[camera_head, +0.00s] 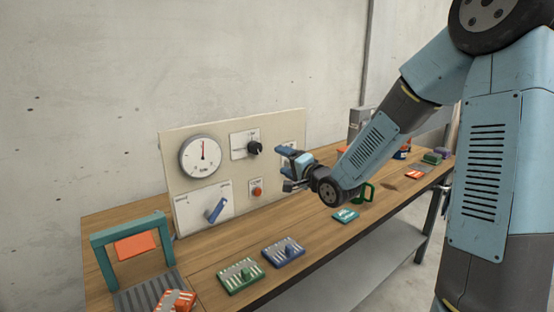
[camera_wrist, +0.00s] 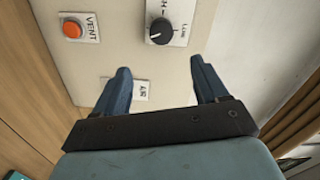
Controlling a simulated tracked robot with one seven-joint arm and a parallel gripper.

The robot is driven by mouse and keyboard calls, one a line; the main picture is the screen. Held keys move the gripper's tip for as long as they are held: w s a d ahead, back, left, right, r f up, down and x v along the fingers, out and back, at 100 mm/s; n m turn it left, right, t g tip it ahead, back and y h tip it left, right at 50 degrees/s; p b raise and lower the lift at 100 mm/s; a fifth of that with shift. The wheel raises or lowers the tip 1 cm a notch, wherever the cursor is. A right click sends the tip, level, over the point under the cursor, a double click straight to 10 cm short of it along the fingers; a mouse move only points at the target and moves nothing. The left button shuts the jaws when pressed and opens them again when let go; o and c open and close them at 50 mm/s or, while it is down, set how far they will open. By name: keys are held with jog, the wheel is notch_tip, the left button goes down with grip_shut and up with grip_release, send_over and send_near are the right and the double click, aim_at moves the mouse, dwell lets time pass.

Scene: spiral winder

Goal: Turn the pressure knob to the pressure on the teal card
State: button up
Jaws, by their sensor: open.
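The black pressure knob (camera_head: 254,147) sits on a white plate on the upright cream panel (camera_head: 217,160). In the wrist view the knob (camera_wrist: 161,32) has a white pointer mark and lies just beyond my fingertips, on a plate lettered LOW and H. My gripper (camera_head: 284,169) is open and empty in front of the panel's right side, to the right of the knob. In the wrist view its fingers (camera_wrist: 164,78) are spread wide and do not touch the knob. A small teal card (camera_head: 345,215) lies on the bench; its writing is too small to read.
The panel also carries a round gauge (camera_head: 203,156) with its needle near the top, a blue lever (camera_head: 217,209) and an orange VENT button (camera_wrist: 73,29). A teal frame (camera_head: 95,262) and green and blue blocks (camera_head: 283,252) stand on the wooden bench.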

aim_at(257, 150)
jog(key=shift+s+d, duration=0.2)
jog(key=shift+s, duration=0.15)
jog(key=w+a+n, duration=0.3)
jog(key=w+n, duration=0.1)
jog(key=n, duration=0.1)
jog(key=w+a+n, duration=0.2)
jog(key=w+n, duration=0.1)
jog(key=n, duration=0.2)
jog(key=w+a+n, duration=0.3)
jog(key=w+n, duration=0.1)
jog(key=n, duration=0.2)
jog(key=shift+w+a+f, duration=0.1)
jog(key=shift+w+a, duration=0.2)
dwell(0.7)
jog(key=shift+c, duration=0.2)
jog(key=c, duration=1)
jog(key=shift+n, duration=1)
